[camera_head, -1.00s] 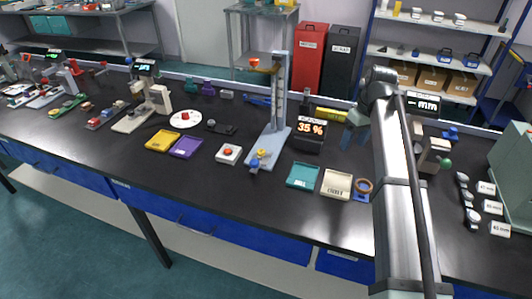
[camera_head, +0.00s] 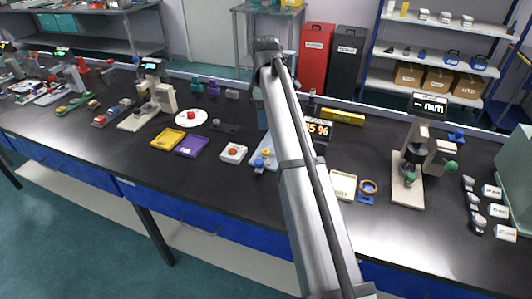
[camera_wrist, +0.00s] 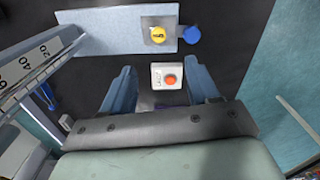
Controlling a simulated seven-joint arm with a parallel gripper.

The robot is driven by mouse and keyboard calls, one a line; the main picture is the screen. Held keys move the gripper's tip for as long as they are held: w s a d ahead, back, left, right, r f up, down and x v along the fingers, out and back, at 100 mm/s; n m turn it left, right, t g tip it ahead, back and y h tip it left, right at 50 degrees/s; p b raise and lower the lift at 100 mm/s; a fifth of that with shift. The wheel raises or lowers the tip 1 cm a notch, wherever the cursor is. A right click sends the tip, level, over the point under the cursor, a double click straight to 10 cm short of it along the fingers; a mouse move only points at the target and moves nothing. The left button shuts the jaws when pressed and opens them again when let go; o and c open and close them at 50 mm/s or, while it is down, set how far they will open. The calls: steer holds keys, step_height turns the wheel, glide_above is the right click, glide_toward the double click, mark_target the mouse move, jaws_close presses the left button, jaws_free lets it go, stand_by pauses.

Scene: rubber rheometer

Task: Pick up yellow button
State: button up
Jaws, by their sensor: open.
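The yellow button (camera_head: 266,153) sits on the light blue-grey base plate (camera_head: 274,167) of the stand at mid-table. In the wrist view the yellow button (camera_wrist: 157,34) shows near the top centre, with a round blue knob (camera_wrist: 190,34) just right of it. My gripper (camera_wrist: 162,72) is open and empty, its two blue fingers apart. The fingers point toward the plate, and the yellow button lies beyond their tips. In the head view my arm hides the gripper and most of the stand.
A white box with a red button (camera_wrist: 170,79) shows between my fingers in the wrist view; it also shows in the head view (camera_head: 233,152). The stand's scaled upright (camera_wrist: 40,68) is at left in the wrist view.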

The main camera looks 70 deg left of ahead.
mark_target(266, 151)
step_height(266, 151, down, 13)
steer(key=shift+w+r, duration=0.15)
stand_by(0.5)
steer(key=shift+c, duration=0.2)
steer(key=c, duration=1.1)
